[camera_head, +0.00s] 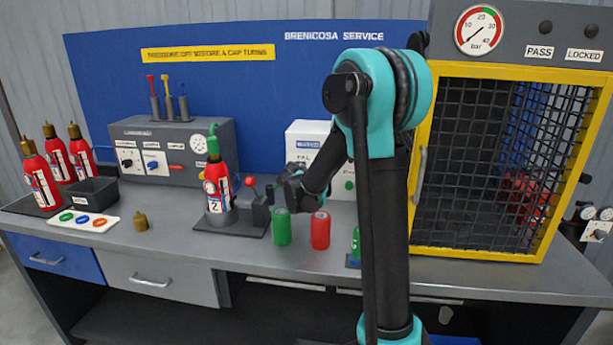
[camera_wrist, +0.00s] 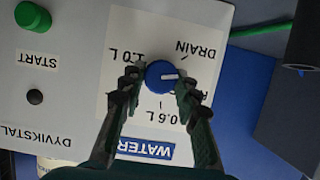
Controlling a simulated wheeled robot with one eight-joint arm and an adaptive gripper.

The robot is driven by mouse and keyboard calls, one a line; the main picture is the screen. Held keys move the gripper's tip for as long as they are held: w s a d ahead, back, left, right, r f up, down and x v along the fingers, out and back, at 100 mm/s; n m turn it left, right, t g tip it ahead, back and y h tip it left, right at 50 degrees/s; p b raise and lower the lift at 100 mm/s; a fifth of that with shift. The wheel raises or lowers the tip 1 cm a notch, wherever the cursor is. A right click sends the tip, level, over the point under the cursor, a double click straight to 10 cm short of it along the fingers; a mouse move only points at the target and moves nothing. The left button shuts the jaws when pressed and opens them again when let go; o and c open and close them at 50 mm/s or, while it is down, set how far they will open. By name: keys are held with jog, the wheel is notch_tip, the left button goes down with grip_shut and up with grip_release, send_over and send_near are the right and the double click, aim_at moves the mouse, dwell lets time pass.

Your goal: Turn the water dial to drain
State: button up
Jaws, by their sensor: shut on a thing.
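The blue water dial (camera_wrist: 160,74) sits on a white panel (camera_wrist: 75,125) with a blue WATER label (camera_wrist: 146,148). Its white pointer mark points right in the wrist view, toward a label partly hidden by a finger. The DRAIN label (camera_wrist: 196,50) is at the upper right of the dial, 1.0 L at the upper left and 0.6 L at the lower right. My gripper (camera_wrist: 159,80) is shut on the dial, one finger at each side. In the head view my gripper (camera_head: 295,188) is at the white box (camera_head: 305,133); the dial is hidden there.
A green START button (camera_wrist: 33,17) and a black knob (camera_wrist: 35,97) are on the same panel. A green can (camera_head: 282,227) and a red can (camera_head: 320,230) stand below my gripper. A clamped extinguisher (camera_head: 217,190) is to the left, a yellow-framed cage (camera_head: 425,150) to the right.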

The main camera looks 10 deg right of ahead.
jog(key=n+h, duration=0.1)
jog(key=n, duration=0.1)
jog(key=n+h, duration=0.1)
jog(key=n, duration=0.1)
jog(key=shift+a+g+h, duration=0.2)
jog(key=shift+g+h, duration=0.1)
dwell(0.5)
jog(key=o, duration=1.2)
jog(key=shift+c, duration=0.2)
jog(key=v, duration=1.2)
jog(key=shift+f, duration=0.15)
jog(key=shift+a, duration=0.1)
